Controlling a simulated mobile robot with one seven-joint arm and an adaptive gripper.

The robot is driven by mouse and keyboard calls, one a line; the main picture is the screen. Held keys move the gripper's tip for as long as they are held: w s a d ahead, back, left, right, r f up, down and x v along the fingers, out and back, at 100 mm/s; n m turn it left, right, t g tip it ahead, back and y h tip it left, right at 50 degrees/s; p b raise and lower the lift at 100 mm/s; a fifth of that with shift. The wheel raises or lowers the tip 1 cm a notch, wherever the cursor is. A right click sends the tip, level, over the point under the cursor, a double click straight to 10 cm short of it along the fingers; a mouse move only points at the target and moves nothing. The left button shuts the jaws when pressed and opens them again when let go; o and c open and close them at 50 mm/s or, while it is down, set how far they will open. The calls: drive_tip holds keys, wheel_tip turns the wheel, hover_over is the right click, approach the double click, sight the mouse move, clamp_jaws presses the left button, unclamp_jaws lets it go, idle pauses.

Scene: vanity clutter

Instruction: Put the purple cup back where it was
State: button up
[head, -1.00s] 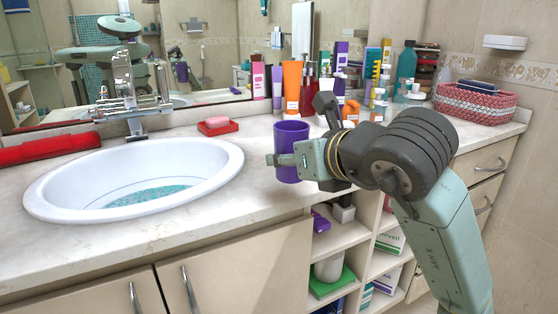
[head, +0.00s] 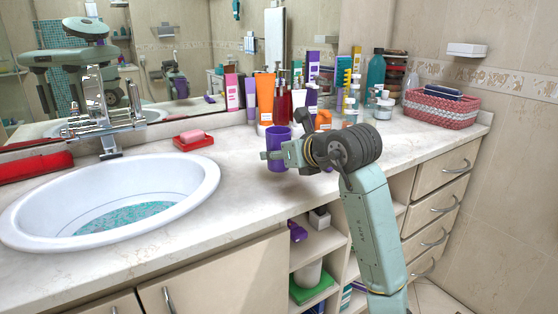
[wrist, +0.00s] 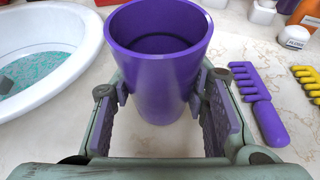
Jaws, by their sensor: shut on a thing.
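The purple cup (head: 279,152) is upright at the counter, to the right of the sink in the head view. My gripper (head: 276,155) is shut on the cup from its near right side. In the wrist view the cup (wrist: 160,70) stands between my two fingers (wrist: 162,97), with pads against both sides and its open, empty-looking top toward the camera. Whether its base touches the counter is hard to tell.
The white sink basin (head: 40,205) lies left of the cup. A purple comb (wrist: 262,105) and a yellow comb (wrist: 308,80) lie right of it. Tubes and bottles, including an orange tube (head: 265,98), crowd behind. A woven basket (head: 440,110) stands far right.

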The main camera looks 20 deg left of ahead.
sight(279, 164)
drive_tip(key=shift+f, duration=1.35)
drive_tip(key=shift+f, duration=0.15)
drive_tip(key=o, duration=1.2)
drive_tip(key=shift+r+p, duration=0.35)
drive_tip(key=shift+p, duration=0.05)
drive_tip(key=b+v, duration=0.2)
drive_tip(key=v, duration=1)
drive_tip(key=shift+f, duration=0.2)
drive_tip(key=shift+s, duration=0.1)
